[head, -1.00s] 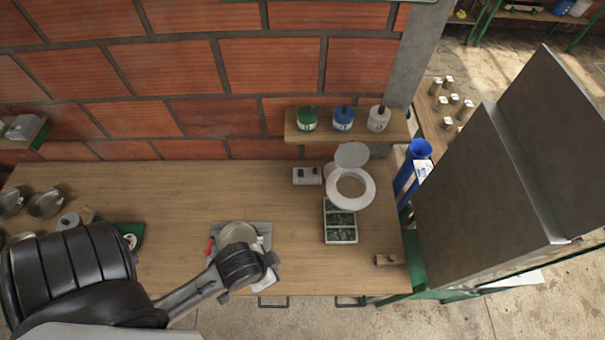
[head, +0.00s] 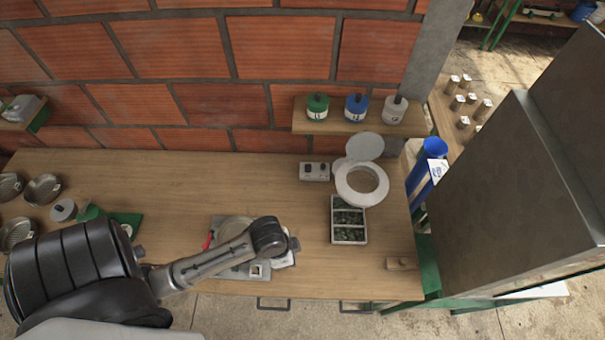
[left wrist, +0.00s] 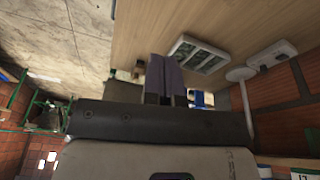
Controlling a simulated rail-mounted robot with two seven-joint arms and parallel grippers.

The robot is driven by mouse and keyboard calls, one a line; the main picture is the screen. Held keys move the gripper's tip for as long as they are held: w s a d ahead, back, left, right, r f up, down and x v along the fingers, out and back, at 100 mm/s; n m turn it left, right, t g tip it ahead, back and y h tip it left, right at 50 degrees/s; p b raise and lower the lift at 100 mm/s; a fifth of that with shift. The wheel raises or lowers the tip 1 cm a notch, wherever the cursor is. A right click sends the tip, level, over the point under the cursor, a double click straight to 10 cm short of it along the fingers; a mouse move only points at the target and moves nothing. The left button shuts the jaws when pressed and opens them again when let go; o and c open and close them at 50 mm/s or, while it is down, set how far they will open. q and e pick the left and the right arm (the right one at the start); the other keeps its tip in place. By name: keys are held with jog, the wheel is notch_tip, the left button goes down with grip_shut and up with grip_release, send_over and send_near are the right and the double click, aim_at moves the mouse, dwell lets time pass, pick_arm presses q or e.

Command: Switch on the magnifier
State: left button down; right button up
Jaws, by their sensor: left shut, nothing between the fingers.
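The magnifier is a white ring lamp (head: 361,184) with a round grey-white lid (head: 365,146) raised behind it, at the right part of the workbench. Whether it is lit cannot be told. Its pale disc also shows in the left wrist view (left wrist: 240,74). A small grey box with dark knobs (head: 314,171) sits just left of the ring; in the left wrist view the box (left wrist: 272,55) lies at the right. My left gripper (left wrist: 166,72) is shut and empty. In the head view its wrist is over the bench's front half, left of the tray and apart from the magnifier; its fingertips are hidden there.
A divided tray of green pieces (head: 348,221) stands in front of the magnifier. A shelf (head: 355,128) with several bottles hangs behind. A small wooden block (head: 401,263) lies at the front right. A large metal cabinet (head: 515,190) stands right. The bench middle is clear.

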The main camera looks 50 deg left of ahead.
aim_at(308, 170)
pick_arm(q)
jog(key=w+a+f+b, duration=0.5)
jog(key=w+a+f+m+h+b, duration=0.1)
jog(key=w+a+f+b, duration=0.4)
jog(key=a+b, duration=0.1)
jog(key=w+a+f+m+g+h+b, duration=0.1)
jog(key=w+a+f+b, duration=0.5)
jog(key=shift+a, duration=0.1)
jog(key=w+a+r+t+h+b, duration=0.1)
jog(key=w+a+r+b, duration=0.1)
jog(key=a+b, duration=0.3)
jog(key=w+a+r+t+h+b, duration=0.1)
jog(key=w+a+r+t+b, duration=0.1)
jog(key=a+b, duration=0.3)
jog(key=w+a+r+t+h+b, duration=0.1)
jog(key=w+a+r+b, duration=0.2)
jog(key=a, duration=0.7)
jog(key=shift+w+a+r+t+h+b, duration=0.3)
jog(key=shift+w+a+r+b, duration=0.1)
jog(key=shift+b, duration=0.55)
